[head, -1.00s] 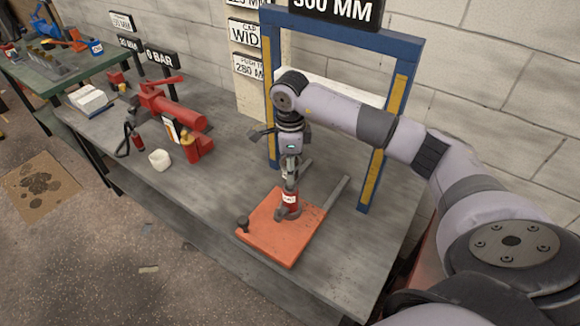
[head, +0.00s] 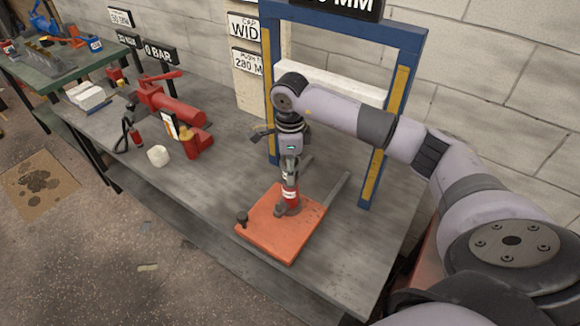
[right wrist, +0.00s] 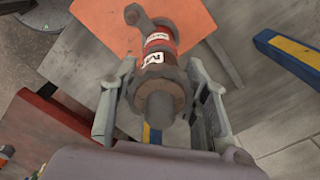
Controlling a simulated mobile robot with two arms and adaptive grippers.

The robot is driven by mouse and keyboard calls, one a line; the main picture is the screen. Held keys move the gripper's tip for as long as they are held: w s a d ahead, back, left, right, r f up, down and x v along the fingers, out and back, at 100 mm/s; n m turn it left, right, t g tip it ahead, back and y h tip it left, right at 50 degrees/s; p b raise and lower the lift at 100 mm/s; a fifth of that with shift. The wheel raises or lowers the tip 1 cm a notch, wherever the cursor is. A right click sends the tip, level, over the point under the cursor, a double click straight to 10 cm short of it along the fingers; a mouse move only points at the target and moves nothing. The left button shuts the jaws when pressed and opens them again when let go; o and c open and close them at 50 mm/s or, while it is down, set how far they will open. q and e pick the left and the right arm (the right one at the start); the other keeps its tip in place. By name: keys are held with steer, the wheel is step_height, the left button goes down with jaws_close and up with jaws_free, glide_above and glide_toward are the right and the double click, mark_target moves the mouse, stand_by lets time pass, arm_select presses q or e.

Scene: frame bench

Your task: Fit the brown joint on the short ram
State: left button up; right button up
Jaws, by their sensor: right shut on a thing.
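The short ram (head: 289,194) is a small red cylinder with a white label. It stands upright on the orange plate (head: 268,243), its foot in a grey collar. It also shows in the right wrist view (right wrist: 157,45). The brown joint (right wrist: 172,94) is a ring around a grey stub at the ram's near end. My right gripper (right wrist: 160,92) is shut on the joint, one finger on each side. It also shows in the head view (head: 290,172), right above the ram. Whether the joint is fully seated is hard to tell. My left gripper is not in view.
A blue press frame (head: 405,62) with yellow strips stands behind the plate.

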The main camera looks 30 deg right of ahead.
steer(key=shift+f+b, duration=0.6)
steer(key=shift+f, duration=0.2)
steer(key=o, duration=1.5)
steer(key=shift+o, duration=0.2)
step_height(320, 180, up, 12)
